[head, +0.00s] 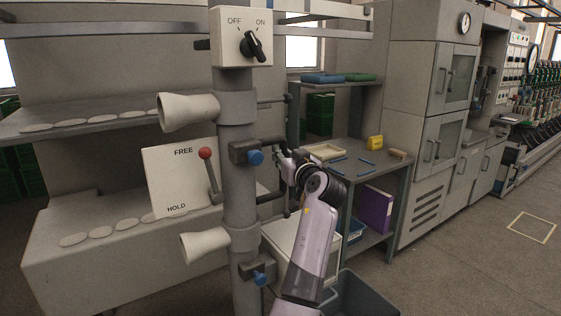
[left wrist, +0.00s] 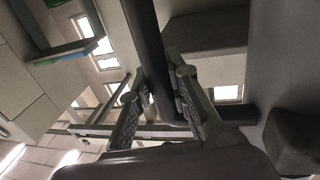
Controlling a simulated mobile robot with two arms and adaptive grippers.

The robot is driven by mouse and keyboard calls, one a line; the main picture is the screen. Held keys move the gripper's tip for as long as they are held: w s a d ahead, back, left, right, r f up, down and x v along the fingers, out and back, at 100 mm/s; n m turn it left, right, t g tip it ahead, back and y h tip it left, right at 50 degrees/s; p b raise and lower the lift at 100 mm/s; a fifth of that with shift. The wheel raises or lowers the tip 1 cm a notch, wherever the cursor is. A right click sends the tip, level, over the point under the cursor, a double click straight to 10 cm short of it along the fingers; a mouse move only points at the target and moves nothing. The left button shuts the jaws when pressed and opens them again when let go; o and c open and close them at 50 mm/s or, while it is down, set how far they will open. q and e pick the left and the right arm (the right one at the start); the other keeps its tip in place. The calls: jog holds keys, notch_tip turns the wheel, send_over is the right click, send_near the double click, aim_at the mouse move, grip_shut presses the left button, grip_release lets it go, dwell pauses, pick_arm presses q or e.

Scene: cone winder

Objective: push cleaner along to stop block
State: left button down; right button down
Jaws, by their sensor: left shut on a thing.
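The cleaner appears to be the grey upright column (head: 239,165) with two cream trumpet-shaped nozzles (head: 190,110). A white OFF/ON switch box (head: 241,37) sits at its top. A FREE/HOLD plate (head: 182,180) with a red-knobbed lever (head: 206,154) is beside it, the lever knob near FREE. My left gripper (head: 287,163) is just right of the column, shut on a dark handle bar (left wrist: 148,45). The left wrist view shows the bar between my fingers (left wrist: 155,100). I cannot pick out the stop block. My right gripper is not in view.
A grey bench (head: 372,153) with small tools, a yellow item (head: 375,142) and a purple binder (head: 373,208) stands behind my arm. A grey bin (head: 358,298) is below. The floor at right is clear.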

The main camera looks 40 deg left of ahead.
pick_arm(q)
jog(key=shift+w+d, duration=0.15)
jog(key=shift+w, duration=0.1)
jog(key=c, duration=1.6)
grip_release()
jog(key=shift+c, duration=0.2)
jog(key=shift+o, duration=0.8)
jog(key=shift+s, duration=0.1)
jog(key=v, duration=1.2)
